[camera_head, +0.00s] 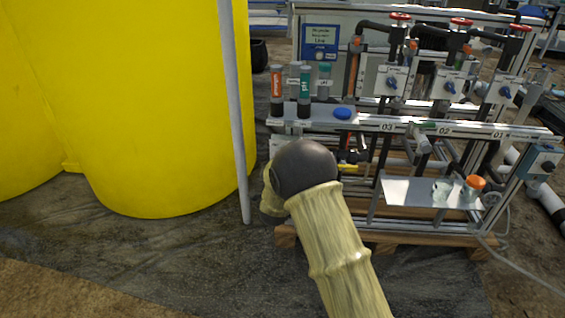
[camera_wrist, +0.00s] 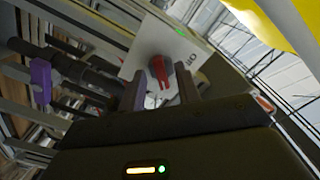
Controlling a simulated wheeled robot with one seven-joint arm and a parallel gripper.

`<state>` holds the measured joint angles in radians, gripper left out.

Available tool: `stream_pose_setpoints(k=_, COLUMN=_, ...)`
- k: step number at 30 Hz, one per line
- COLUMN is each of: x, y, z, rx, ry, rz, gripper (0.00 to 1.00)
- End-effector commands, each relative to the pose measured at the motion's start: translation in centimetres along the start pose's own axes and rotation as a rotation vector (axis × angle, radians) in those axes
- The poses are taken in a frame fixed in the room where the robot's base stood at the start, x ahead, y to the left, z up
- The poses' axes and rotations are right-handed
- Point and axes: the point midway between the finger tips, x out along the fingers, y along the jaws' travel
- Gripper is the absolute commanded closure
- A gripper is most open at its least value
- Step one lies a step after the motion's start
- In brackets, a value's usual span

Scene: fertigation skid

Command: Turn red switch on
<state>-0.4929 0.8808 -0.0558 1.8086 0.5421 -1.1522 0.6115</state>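The red switch (camera_wrist: 158,72) shows in the wrist view as a red handle on a dark round base, on the front of a pale grey box (camera_wrist: 143,48). The box has a small green mark at its top edge. My gripper (camera_wrist: 161,82) points at the switch with its two dark fingers apart, one on each side of the handle in the picture. I cannot tell whether the fingers touch it or how far beyond them it is. In the head view, my arm hides the gripper, and I cannot make out the red switch.
A purple handle (camera_wrist: 41,81) and dark pipes are left of the switch in the wrist view. In the head view, a yellow tank (camera_head: 140,100) and a grey pole (camera_head: 235,110) stand left of my arm. The skid's metal rail (camera_head: 350,122) carries tubes and valves at right.

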Motion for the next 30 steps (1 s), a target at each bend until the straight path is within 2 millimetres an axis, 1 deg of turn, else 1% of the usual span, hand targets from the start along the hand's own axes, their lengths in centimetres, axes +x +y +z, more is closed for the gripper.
stream_pose_setpoints(k=8, x=-0.1, y=-0.1, z=-0.1, rx=-0.001, ry=0.001, rz=-0.001, gripper=0.67)
stream_pose_setpoints(k=11, x=-0.6, y=-0.2, z=-0.1, rx=-0.001, ry=0.001, rz=-0.001, gripper=0.67)
stream_pose_setpoints(k=14, x=-1.7, y=-0.2, z=-0.2, rx=-0.001, ry=0.0, rz=-0.001, gripper=0.67)
stream_pose_setpoints(k=20, x=-5.2, y=-0.3, z=-0.2, rx=-0.003, ry=-0.002, rz=-0.001, gripper=0.67)
stream_pose_setpoints(k=30, x=-12.0, y=-0.2, z=-0.1, rx=-0.003, ry=-0.004, rz=0.0, gripper=0.67)
